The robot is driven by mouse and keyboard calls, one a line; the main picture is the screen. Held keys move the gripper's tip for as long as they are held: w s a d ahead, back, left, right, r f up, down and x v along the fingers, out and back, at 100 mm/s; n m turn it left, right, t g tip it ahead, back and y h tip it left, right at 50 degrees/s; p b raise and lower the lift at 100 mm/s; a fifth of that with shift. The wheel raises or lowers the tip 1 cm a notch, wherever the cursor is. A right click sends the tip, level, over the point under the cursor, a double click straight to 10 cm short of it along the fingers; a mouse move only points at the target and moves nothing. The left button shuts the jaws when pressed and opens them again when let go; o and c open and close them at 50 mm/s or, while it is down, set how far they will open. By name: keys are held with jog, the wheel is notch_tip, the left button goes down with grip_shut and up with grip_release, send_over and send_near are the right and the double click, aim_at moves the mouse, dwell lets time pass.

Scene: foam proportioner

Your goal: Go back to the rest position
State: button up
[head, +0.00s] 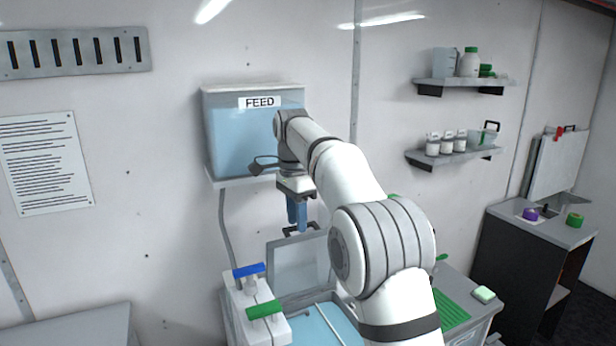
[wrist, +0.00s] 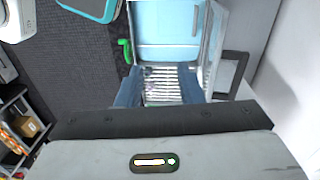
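My gripper (head: 297,214) hangs below my wrist in the head view, its blue fingers pointing down in front of the wall. It is above the raised clear lid (head: 298,268) of the lower tank, below the FEED tank. In the wrist view the two blue fingers of my gripper (wrist: 160,87) stand well apart. Nothing is held between them; a striped white grille shows beyond the gap. My arm reaches up from the lower right of the head view.
The FEED tank (head: 228,130) hangs on the wall close behind my wrist. Below are an open tank of blue liquid (head: 325,325) and a white block with a blue handle (head: 249,270) and a green handle (head: 264,309). Wall shelves (head: 460,84) and a dark cabinet (head: 515,270) stand right.

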jog(key=s+d+f+n+t+b, duration=0.1)
jog(key=s+d+f+n+b, duration=0.15)
jog(key=s+d, duration=0.45)
jog(key=s+d+f+n+t+b, duration=0.1)
jog(key=s+d+n, duration=0.35)
jog(key=s, duration=0.45)
jog(key=s+d+f+n+t+b, duration=0.1)
jog(key=s+d+f+n, duration=0.1)
jog(key=s+f, duration=0.5)
jog(key=s+d+f+n+t+b, duration=0.1)
jog(key=s+d+f+n+b, duration=0.1)
jog(key=s+f, duration=0.5)
jog(key=s+d+n, duration=0.1)
jog(key=s+d, duration=0.1)
jog(key=s, duration=0.1)
jog(key=shift+s, duration=0.3)
